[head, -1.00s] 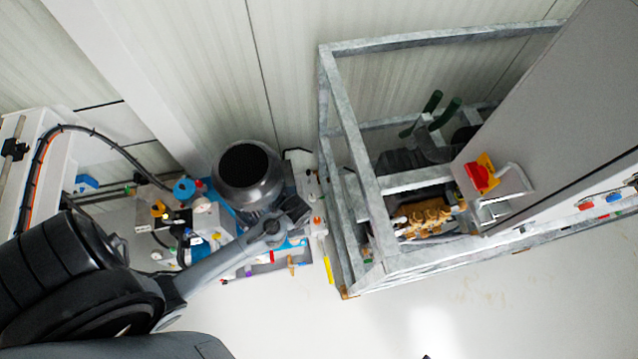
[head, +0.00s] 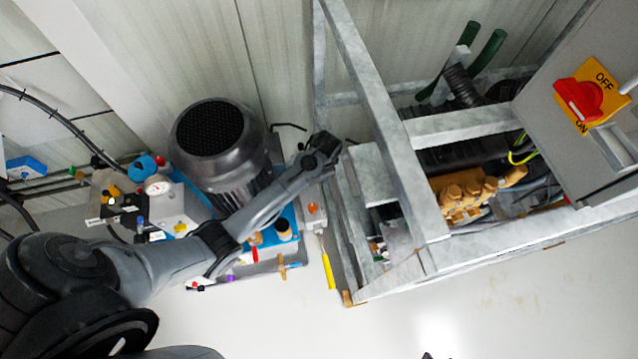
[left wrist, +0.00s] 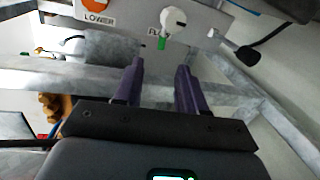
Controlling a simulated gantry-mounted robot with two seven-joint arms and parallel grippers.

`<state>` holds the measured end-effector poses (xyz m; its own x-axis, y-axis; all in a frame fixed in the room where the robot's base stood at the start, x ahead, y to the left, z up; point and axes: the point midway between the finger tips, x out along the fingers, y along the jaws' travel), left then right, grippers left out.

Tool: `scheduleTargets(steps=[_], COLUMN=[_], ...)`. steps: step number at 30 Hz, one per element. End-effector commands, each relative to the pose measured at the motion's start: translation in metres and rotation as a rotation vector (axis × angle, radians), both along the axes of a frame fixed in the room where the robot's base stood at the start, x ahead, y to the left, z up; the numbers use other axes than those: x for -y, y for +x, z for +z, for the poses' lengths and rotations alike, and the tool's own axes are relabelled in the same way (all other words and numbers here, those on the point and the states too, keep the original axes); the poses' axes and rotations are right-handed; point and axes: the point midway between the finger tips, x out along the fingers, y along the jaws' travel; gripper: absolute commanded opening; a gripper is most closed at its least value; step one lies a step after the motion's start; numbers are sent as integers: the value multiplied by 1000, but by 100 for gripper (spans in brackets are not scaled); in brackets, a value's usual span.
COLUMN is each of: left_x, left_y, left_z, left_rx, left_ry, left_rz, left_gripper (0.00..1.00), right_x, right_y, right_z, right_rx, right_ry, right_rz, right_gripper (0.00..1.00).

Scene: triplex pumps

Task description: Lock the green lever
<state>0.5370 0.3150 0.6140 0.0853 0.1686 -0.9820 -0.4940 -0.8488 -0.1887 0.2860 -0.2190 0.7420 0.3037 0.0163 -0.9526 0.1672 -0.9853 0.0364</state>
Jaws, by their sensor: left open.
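In the left wrist view a small green lever (left wrist: 161,43) shows at the lower edge of a panel, just below a white round knob (left wrist: 173,20). My left gripper (left wrist: 160,65) is open, with two purple fingers pointing toward the panel. The lever lies in line with the gap, close to the left fingertip. I cannot tell whether they touch, and nothing is between the fingers. In the head view my left gripper (head: 324,146) is beside the metal frame; its fingers are hard to make out. I cannot pick out the small lever there. My right gripper is not in view.
A galvanised frame (head: 385,120) stands right of my left gripper, around a brass pump block (head: 464,196). A grey motor (head: 215,140) is left of it. A cabinet with a red switch (head: 578,100) is at right. Two dark green handles (head: 488,52) rise behind the frame.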

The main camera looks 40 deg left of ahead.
Motion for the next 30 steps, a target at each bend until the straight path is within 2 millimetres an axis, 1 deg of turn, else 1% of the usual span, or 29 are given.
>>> scheduleTargets(steps=[1,5,7,15,21,24,30], left_x=[0,-1,-3,-10,-14,-16,-18], left_y=[4,8,8,12,15,16,16], left_z=[-4,-10,-17,-61,-88,-97,-105], left_rx=[6,13,13,12,13,13,13], left_ry=[0,0,0,0,0,0,0], left_rz=[0,1,1,1,1,1,0], left_gripper=[40,40,40,40,40,40,40], right_x=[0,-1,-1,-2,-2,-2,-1], right_y=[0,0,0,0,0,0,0], right_z=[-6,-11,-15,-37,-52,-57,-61], right_rx=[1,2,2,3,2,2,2], right_ry=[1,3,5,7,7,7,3], right_rz=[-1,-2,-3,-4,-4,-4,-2], right_gripper=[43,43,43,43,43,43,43])
